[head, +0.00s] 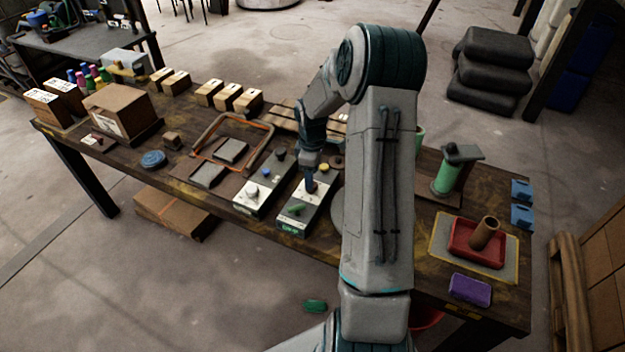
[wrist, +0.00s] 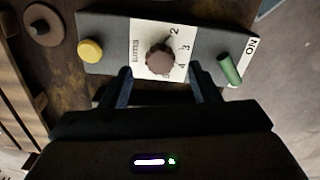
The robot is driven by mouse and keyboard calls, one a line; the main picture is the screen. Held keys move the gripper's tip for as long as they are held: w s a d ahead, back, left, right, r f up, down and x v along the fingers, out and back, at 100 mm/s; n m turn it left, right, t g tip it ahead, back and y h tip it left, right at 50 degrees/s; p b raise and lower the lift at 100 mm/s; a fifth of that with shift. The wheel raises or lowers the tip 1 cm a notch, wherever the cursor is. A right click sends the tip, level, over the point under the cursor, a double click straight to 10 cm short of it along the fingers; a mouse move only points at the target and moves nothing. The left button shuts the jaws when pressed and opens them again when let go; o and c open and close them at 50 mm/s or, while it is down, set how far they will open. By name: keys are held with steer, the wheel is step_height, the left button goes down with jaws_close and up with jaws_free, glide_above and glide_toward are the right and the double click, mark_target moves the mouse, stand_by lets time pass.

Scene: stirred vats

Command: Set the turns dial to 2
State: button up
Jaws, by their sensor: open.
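The turns dial is a round brown knob (wrist: 158,60) on a white label plate. The label reads "turns", with 2, 3 and 4 along one side of the knob. The plate is on a grey control box (head: 292,221), which also has a yellow button (wrist: 90,50) and a green lever (wrist: 229,69) near the word ON. My gripper (wrist: 158,84) is open, its two dark fingers apart just short of the knob, one toward each side.
A similar control box (head: 250,197) with a white knob stands just left. An orange-framed rack (head: 262,128) is behind it. A green cylinder stand (head: 446,178), a red tray (head: 462,246) and a purple block (head: 470,289) are to the right. A brown round piece (wrist: 43,25) lies beside the box.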

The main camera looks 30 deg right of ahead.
step_height(320, 180, up, 10)
steer(key=shift+r, duration=0.25)
stand_by(0.4)
